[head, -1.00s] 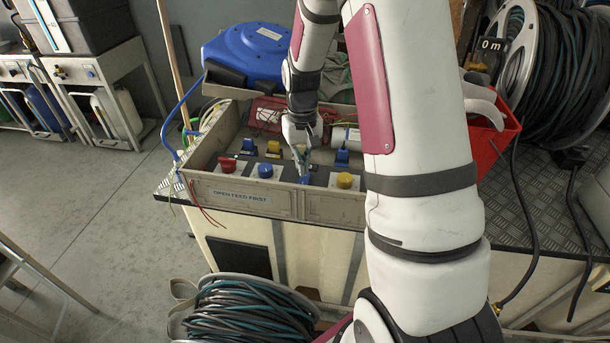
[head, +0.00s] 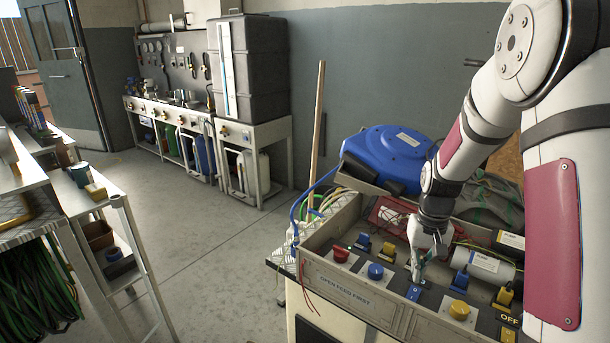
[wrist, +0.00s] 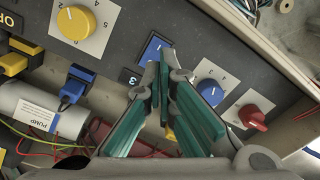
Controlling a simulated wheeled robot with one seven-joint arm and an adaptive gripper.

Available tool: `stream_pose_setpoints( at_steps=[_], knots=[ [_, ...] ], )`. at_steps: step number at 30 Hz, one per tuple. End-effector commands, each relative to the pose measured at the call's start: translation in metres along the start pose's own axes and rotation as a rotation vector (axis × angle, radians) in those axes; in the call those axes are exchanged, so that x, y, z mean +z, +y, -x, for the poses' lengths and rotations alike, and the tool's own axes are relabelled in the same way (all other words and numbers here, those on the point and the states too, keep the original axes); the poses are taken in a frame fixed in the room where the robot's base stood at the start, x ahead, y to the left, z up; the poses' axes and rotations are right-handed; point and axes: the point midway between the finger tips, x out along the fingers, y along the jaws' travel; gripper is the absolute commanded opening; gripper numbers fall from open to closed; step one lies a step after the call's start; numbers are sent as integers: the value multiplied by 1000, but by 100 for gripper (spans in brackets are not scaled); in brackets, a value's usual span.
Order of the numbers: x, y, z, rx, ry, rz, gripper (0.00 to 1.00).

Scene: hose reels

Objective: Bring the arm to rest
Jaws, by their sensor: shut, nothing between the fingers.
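My gripper (head: 416,272) reaches down into the open control box (head: 340,292), whose front reads "OPEN FEED FIRST". In the wrist view its teal-padded fingers (wrist: 160,72) are closed together at the tips, with nothing seen between them. The fingertips are over or at a blue rocker switch (wrist: 154,48) marked 3; I cannot tell whether they touch it. The switch also shows in the head view (head: 414,293), just below the fingertips. A yellow knob (wrist: 76,22) and a blue knob (wrist: 210,92) lie on either side. A red knob (wrist: 252,118) is farther right.
A blue hose reel (head: 388,155) stands behind the box. A white pump cylinder (head: 483,265) with wires lies inside the box. A wooden pole (head: 317,120) rises at its left. A shelf rack (head: 110,215) stands at the left, with open floor (head: 205,265) between.

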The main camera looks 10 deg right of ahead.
Motion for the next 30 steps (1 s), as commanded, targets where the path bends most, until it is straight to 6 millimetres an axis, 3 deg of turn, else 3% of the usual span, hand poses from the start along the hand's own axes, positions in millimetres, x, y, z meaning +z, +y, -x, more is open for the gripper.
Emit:
stream_pose_setpoints(
  at_steps=[5,9,15,21,30],
  knots=[
    [19,-15,52,-1,41,26,0],
    [50,-31,106,-4,85,58,0],
    [102,-50,172,-9,147,102,0],
    [162,-64,223,-15,208,149,0],
    [255,-71,271,-29,299,214,0]
  ],
)
